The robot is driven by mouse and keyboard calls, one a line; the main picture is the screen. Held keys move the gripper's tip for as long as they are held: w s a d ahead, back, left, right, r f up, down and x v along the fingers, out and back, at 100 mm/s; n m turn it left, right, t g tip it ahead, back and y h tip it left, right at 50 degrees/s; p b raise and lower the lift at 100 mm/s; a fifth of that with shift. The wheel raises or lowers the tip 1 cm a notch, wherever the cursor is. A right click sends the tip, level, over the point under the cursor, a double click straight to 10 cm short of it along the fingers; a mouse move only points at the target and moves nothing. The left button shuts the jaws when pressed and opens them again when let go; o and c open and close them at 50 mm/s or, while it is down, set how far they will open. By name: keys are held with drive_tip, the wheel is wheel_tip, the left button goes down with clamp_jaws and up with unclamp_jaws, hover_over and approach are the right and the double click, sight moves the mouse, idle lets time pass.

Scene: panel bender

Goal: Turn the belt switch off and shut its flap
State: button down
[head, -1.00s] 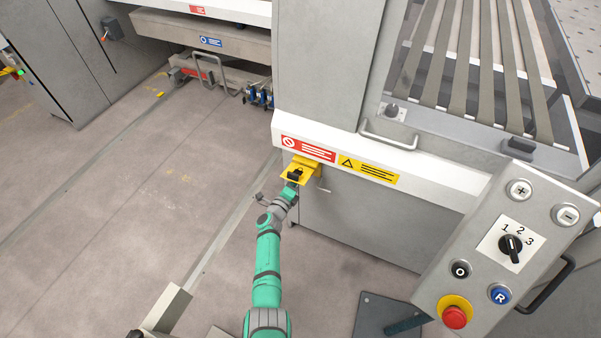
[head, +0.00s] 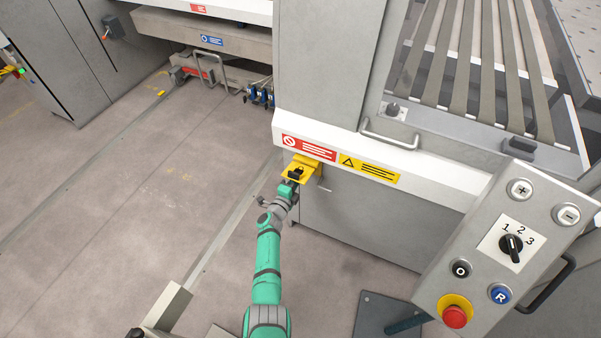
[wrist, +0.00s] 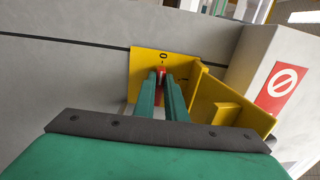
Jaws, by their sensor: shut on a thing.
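The yellow belt switch box (head: 309,163) sits on the front of the machine, under the red and white sign. In the wrist view its yellow plate (wrist: 145,65) faces me with a "0" mark near the top. A small red switch handle (wrist: 161,71) shows between my fingertips, below the "0"; most of it is hidden, so its exact angle is hard to tell. The yellow flap (wrist: 220,105) stands open, out from the plate on the right, apart from my fingers. My gripper (wrist: 163,80) is shut on the switch handle; it also shows at the box in the head view (head: 296,174).
A control panel (head: 490,250) with a selector, buttons and a red stop knob stands at the right front. A metal handle (head: 390,138) and belts (head: 470,60) are above the machine edge. The floor (head: 130,190) on the left is mostly clear.

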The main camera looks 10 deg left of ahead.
drive_tip(key=c, duration=1.8)
unclamp_jaws()
drive_tip(key=shift+s, duration=0.1)
drive_tip(key=s+a, duration=0.2)
drive_tip(key=s, duration=0.8)
drive_tip(key=shift+s, duration=0.25)
drive_tip(key=shift+c, duration=0.6)
